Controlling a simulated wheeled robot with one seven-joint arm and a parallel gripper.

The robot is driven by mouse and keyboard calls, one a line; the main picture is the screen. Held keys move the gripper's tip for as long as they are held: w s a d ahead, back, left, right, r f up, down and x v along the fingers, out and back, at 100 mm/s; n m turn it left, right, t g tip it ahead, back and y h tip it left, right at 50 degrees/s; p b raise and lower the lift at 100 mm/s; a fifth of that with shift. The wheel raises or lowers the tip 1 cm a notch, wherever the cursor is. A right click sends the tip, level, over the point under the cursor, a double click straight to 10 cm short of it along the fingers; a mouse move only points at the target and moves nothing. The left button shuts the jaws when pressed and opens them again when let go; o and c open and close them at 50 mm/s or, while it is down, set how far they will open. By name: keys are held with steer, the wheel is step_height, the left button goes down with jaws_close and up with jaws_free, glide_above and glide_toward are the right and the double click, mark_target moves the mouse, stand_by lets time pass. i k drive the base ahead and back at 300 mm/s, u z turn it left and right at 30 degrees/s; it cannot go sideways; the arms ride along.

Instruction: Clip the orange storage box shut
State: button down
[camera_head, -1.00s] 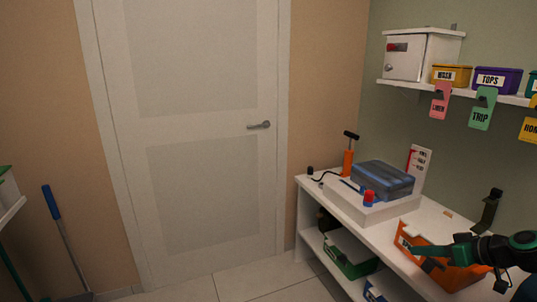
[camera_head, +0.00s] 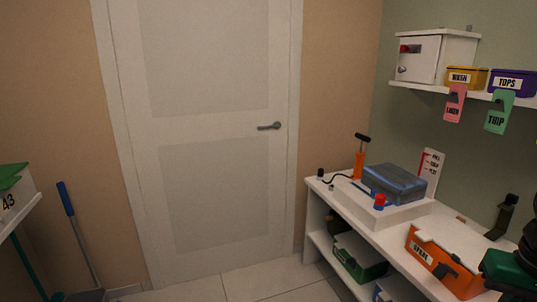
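The orange storage box (camera_head: 424,258) stands on the white bench at the lower right, with a label on its front. A pale lid or panel (camera_head: 457,241) shows over its top, and a dark clip-like part (camera_head: 445,270) shows on its front. I cannot tell whether it is latched. Part of my arm, dark with green, shows at the right edge beside the box and hides its right end. My gripper's fingertips cannot be made out.
A green box (camera_head: 359,257) sits on the shelf below. A wall shelf (camera_head: 440,92) hangs above. The floor before the door is clear.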

mark_target(441, 270)
steer(key=z, duration=0.15)
steer(key=k, duration=1.4)
steer(key=z, duration=0.4)
steer(key=i, duration=1)
